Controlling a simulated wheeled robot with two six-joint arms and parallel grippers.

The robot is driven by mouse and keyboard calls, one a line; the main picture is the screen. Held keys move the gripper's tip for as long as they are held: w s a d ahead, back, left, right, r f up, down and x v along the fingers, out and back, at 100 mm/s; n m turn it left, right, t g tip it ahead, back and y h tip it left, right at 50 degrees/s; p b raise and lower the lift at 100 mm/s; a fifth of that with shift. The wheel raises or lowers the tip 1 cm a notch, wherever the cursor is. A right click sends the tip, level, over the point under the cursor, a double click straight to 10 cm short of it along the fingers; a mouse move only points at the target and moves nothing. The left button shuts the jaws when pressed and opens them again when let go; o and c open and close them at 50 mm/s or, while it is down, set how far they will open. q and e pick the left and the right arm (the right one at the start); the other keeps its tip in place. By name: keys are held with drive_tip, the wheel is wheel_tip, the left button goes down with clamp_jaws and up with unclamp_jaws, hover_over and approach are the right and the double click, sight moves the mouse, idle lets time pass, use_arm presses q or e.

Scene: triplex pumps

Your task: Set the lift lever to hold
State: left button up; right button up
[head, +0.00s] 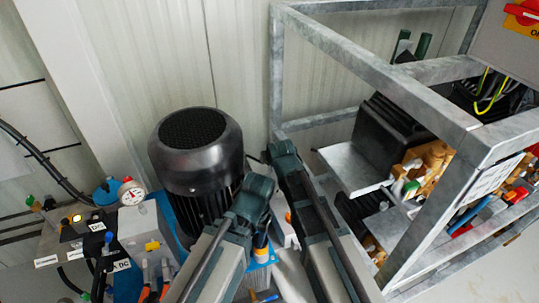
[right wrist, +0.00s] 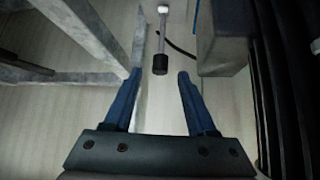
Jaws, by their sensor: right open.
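In the right wrist view my right gripper (right wrist: 160,76) is open, with its two blue fingers apart and nothing held between them. A thin grey rod with a black cylindrical end (right wrist: 160,64) and a pale top shows ahead, between the fingertips in the picture. It looks like a lever handle, but I cannot tell if it is the lift lever or how far off it is. No lever marked lift or hold can be made out in the head view. There my two arms rise from the bottom edge, and neither gripper shows.
A black motor (head: 195,150) stands left of my arms. A pressure gauge (head: 131,193) and small labelled valves and hoses are at lower left. A galvanised frame (head: 440,115) with pumps stands at right. A pale panelled wall (head: 238,60) is behind.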

drive_tip(key=p+v, duration=0.5)
drive_tip(key=v, duration=0.4)
drive_tip(key=shift+p, duration=0.4)
drive_tip(key=shift+s+r, duration=0.1)
drive_tip(key=shift+r, duration=0.05)
drive_tip(key=shift+d, duration=0.1)
drive_tip(key=s+d+f+m+g+h, duration=0.1)
drive_tip(key=s+d+f+g, duration=0.25)
drive_tip(key=s+d, duration=0.45)
drive_tip(key=s+d+f+m+g+h, duration=0.15)
drive_tip(key=s+d+g, duration=0.25)
drive_tip(key=s+d, duration=0.4)
drive_tip(key=s+a+r+n+p, duration=0.1)
drive_tip(key=a+r+p, duration=0.2)
drive_tip(key=r+p, duration=0.5)
drive_tip(key=s+a+r+n+p, duration=0.1)
drive_tip(key=s+a+r+p, duration=0.1)
drive_tip(key=r+p, duration=0.6)
drive_tip(key=s+a+r+n+g+p, duration=0.1)
drive_tip(key=s+a+r+n+p, duration=0.1)
drive_tip(key=a+r+p, duration=0.3)
wheel_tip(320, 180, up, 4)
drive_tip(key=p, duration=0.4)
drive_tip(key=shift+f, duration=0.15)
